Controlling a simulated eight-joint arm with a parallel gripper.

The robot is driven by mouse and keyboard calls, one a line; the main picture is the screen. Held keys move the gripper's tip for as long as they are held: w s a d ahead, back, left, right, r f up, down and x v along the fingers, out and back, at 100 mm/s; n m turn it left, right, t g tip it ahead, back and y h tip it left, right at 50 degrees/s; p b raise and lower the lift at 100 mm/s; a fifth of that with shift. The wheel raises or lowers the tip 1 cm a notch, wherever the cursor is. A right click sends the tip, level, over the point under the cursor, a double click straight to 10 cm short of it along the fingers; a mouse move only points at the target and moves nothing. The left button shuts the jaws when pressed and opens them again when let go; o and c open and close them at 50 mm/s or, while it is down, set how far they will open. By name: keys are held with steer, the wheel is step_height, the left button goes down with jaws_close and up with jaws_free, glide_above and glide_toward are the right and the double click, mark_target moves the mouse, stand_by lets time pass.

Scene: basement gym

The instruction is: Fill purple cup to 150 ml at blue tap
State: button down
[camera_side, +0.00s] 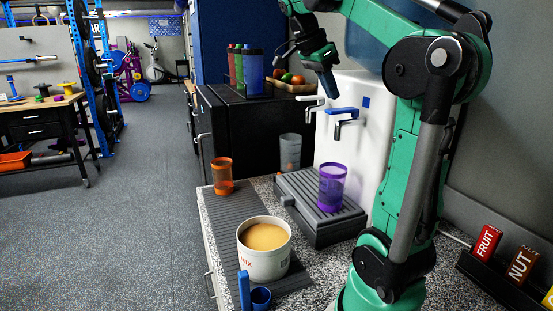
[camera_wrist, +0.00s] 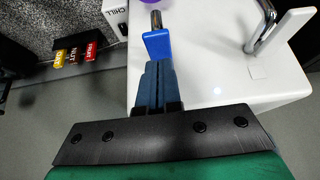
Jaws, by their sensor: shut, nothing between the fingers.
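The purple cup (camera_side: 332,187) stands upright on the dark drip tray (camera_side: 318,228), below the blue tap (camera_side: 342,112). I cannot tell how much water is in it. Only a sliver of the cup (camera_wrist: 145,2) shows at the top edge of the wrist view. My gripper (camera_side: 330,92) is shut and empty, pointing down just above the blue lever. In the wrist view the closed fingertips (camera_wrist: 156,66) are right beside the blue lever (camera_wrist: 157,43); I cannot tell whether they touch it. No stream of water can be made out.
A white-handled tap (camera_side: 310,103) is beside the blue one on the white dispenser (camera_side: 350,145). A grey cup (camera_side: 290,152) and an orange cup (camera_side: 222,175) stand to the left. A white tub (camera_side: 265,262) of tan contents is in front. Bottles (camera_side: 254,72) stand behind on the black cabinet.

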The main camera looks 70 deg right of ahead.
steer(key=shift+s+f, duration=0.1)
steer(key=shift+f, duration=0.05)
steer(key=shift+f, duration=1.3)
steer(key=shift+r, duration=2.05)
